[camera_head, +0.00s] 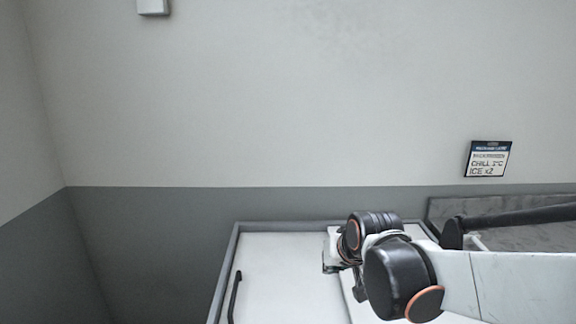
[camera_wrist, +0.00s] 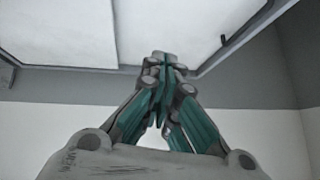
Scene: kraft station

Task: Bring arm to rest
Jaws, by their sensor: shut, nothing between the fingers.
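My gripper (camera_wrist: 163,58) shows in the wrist view with its grey and teal fingers meeting at the tips. It is shut and holds nothing. In the head view my arm reaches in from the right edge, and its wrist end is over a white-topped cabinet or chest (camera_head: 275,285) with a grey frame. The fingers are mostly hidden behind my arm links there. The same white panels (camera_wrist: 175,30) show beyond the fingertips in the wrist view. I cannot tell how far the fingertips are from them.
A black handle (camera_head: 234,297) lies along the left side of the white panel. A grey ledge (camera_head: 530,235) and a dark bar (camera_head: 515,217) are at the right. A small sign (camera_head: 488,159) hangs on the wall. The left corner looks clear.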

